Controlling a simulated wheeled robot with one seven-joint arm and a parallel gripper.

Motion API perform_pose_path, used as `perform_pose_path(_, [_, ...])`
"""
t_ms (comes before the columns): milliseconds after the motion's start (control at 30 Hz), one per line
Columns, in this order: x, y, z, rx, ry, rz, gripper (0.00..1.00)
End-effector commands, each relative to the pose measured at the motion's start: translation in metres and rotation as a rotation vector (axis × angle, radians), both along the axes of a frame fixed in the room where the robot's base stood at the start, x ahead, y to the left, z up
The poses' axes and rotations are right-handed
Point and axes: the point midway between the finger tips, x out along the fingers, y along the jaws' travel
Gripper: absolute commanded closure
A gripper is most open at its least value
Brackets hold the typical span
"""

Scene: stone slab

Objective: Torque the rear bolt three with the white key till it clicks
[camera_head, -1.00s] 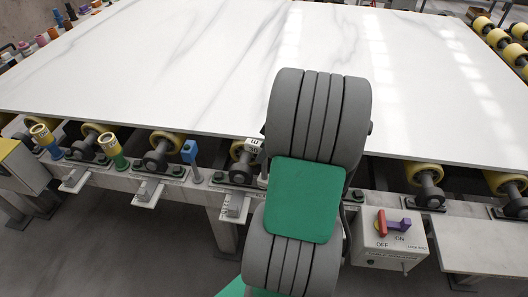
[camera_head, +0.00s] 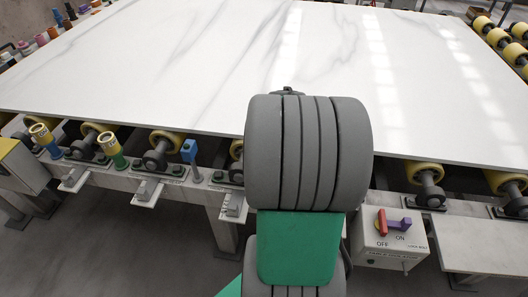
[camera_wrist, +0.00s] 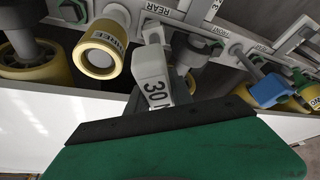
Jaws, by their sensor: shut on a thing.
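The white key (camera_wrist: 152,72), marked 30 N, stands out just beyond my gripper (camera_wrist: 160,112) in the wrist view. My gripper is shut on the white key; its fingertips are not clearly visible. The key's far end points toward the rail near a REAR label (camera_wrist: 165,10). Rear bolt three is not clearly visible, and I cannot tell whether the key sits on it. In the head view my arm hides both the key and the gripper.
A blue key (camera_head: 190,152) stands upright on the rail, left of my arm; it also shows in the wrist view (camera_wrist: 268,91). The stone slab (camera_head: 190,60) lies behind. A switch box (camera_head: 388,238) is at right.

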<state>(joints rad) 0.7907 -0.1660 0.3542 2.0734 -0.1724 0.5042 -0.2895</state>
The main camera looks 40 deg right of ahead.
Motion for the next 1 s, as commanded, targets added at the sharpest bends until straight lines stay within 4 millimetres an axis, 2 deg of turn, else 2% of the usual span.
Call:
perform_pose_path(333, [0.001,0.0,0.0,0.0,-0.001,-0.447,1.0])
perform_pose_path(467, [0.0,-0.001,0.003,0.001,-0.001,-0.441,1.0])
perform_pose_path(1000, [0.0,-0.001,0.035,0.001,-0.001,-0.438,1.0])
